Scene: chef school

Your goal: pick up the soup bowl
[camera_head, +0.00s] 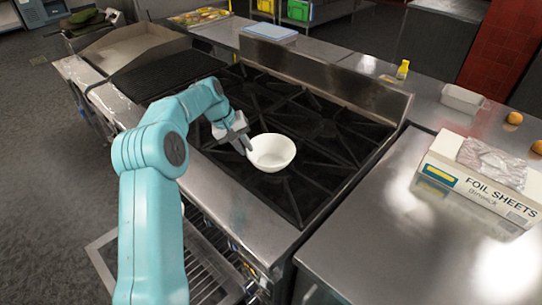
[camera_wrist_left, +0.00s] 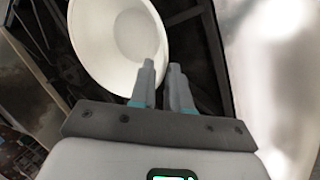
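The soup bowl (camera_head: 273,153) is white and round, seen over the near part of the black stove grates. My left gripper (camera_head: 245,147) is at its left rim. In the left wrist view the bowl (camera_wrist_left: 112,45) fills the upper left. There, one finger of the left gripper (camera_wrist_left: 163,72) lies over the inside of the bowl and the other just outside its rim. The fingers are close together, with the bowl's wall between them. I cannot tell whether the bowl touches the grates. My right gripper is not in view.
The stove (camera_head: 330,130) has a raised metal back ledge. An oven rack (camera_head: 212,268) juts out below the stove.

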